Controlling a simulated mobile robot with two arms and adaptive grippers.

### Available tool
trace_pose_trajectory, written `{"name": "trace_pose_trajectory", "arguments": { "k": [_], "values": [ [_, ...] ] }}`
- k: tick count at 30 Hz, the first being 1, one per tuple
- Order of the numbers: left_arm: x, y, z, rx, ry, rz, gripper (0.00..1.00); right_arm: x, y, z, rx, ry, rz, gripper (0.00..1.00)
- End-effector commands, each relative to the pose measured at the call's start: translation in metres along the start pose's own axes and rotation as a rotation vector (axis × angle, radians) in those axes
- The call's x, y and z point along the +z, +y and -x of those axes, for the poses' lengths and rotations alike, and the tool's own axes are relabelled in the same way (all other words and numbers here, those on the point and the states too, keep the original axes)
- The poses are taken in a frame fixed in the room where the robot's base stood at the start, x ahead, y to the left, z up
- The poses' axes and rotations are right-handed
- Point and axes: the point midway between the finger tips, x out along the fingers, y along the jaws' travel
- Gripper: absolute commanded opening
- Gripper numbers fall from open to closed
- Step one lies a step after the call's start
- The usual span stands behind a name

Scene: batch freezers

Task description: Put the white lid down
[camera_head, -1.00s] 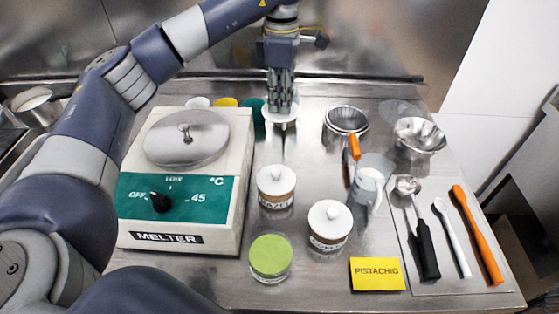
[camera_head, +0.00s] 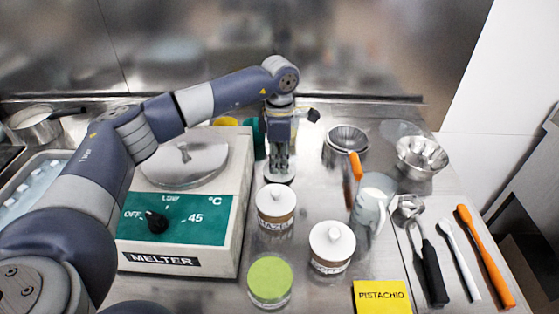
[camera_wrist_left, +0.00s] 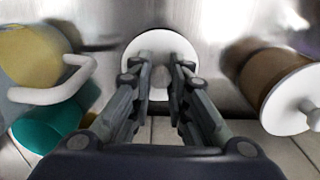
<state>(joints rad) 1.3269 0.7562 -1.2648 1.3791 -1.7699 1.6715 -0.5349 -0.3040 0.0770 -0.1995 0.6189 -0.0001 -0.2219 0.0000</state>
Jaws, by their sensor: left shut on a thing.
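My left gripper (camera_head: 279,168) is shut on the white lid (camera_head: 279,179), behind the jar with the hazelnut label. In the left wrist view the round white lid (camera_wrist_left: 160,43) sits between the fingertips (camera_wrist_left: 160,72), over the steel counter. The lid is low over the counter; I cannot tell whether it touches. My right gripper is not in view.
A white-lidded labelled jar (camera_head: 276,202), another white-lidded jar (camera_head: 332,243) and a green-topped jar (camera_head: 270,279) stand in front. The melter (camera_head: 180,262) is left. Steel bowls (camera_head: 421,157), a clear jug (camera_head: 372,200) and utensils (camera_head: 431,270) are right.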

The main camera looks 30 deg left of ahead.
Motion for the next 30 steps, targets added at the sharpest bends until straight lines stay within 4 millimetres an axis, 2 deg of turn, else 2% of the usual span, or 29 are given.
{"name": "trace_pose_trajectory", "arguments": {
  "k": [2,12,13,15,25,30],
  "values": [
    [0.000,0.000,-0.006,0.000,0.000,0.000,0.06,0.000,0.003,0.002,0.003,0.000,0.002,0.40],
    [0.000,0.000,-0.011,0.001,0.000,0.000,0.06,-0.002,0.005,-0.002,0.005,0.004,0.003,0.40],
    [0.000,0.000,-0.010,0.001,-0.001,0.000,0.21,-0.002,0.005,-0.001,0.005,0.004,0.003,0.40],
    [0.000,0.000,-0.010,0.001,-0.001,0.000,0.36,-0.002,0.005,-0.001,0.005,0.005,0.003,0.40],
    [0.000,0.000,-0.009,0.001,-0.001,0.000,0.36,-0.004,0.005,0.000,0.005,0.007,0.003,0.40],
    [0.001,0.001,0.006,0.005,-0.003,0.000,0.36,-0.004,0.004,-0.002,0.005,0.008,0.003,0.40]
  ]
}}
